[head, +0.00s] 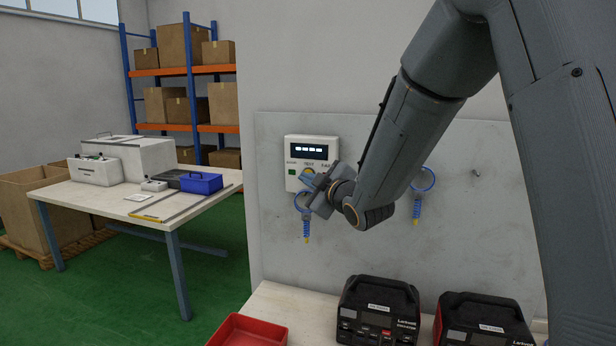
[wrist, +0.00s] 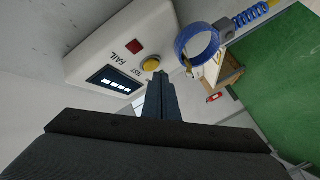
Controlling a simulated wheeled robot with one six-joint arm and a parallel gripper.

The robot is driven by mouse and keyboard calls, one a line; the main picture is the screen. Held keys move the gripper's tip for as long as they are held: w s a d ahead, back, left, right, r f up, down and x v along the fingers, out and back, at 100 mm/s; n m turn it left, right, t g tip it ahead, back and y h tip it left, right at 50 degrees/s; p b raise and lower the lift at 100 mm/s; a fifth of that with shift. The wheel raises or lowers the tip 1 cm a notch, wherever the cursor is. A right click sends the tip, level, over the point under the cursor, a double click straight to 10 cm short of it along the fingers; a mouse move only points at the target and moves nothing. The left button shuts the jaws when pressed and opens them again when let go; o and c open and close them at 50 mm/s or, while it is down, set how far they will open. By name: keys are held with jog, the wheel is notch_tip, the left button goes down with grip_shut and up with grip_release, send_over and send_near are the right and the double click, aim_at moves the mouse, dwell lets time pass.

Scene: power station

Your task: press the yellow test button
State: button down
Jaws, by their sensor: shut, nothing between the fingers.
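The white test box (head: 309,153) is mounted on the grey wall panel, with a lit display, a green button and labels. In the wrist view the test box (wrist: 110,52) appears turned, with a red FAIL square (wrist: 134,47) and the round yellow test button (wrist: 151,64). My gripper (head: 308,177) is in front of the lower part of the box and partly covers it in the head view. In the wrist view my gripper (wrist: 158,78) is shut and empty, its fingertips close to the yellow button. I cannot tell whether they touch it.
A blue ring with a coiled cord (wrist: 198,42) hangs just beside the box. Another blue ring (head: 423,179) hangs farther right on the panel. Below, a bench holds a red tray (head: 250,331) and two black devices (head: 378,311). A table (head: 95,197) stands at left.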

jog(key=shift+w+d, duration=0.2)
jog(key=shift+w, duration=0.35)
dwell(0.7)
jog(key=shift+s, duration=0.1)
jog(key=shift+s+a+b, duration=0.25)
jog(key=shift+s+b, duration=0.1)
jog(key=shift+s, duration=0.35)
jog(key=shift+s+a, duration=0.3)
jog(key=shift+s, duration=0.5)
jog(key=shift+s+a, duration=0.25)
jog(key=shift+s, duration=0.5)
jog(key=shift+s+a, duration=0.3)
jog(key=shift+s, duration=0.5)
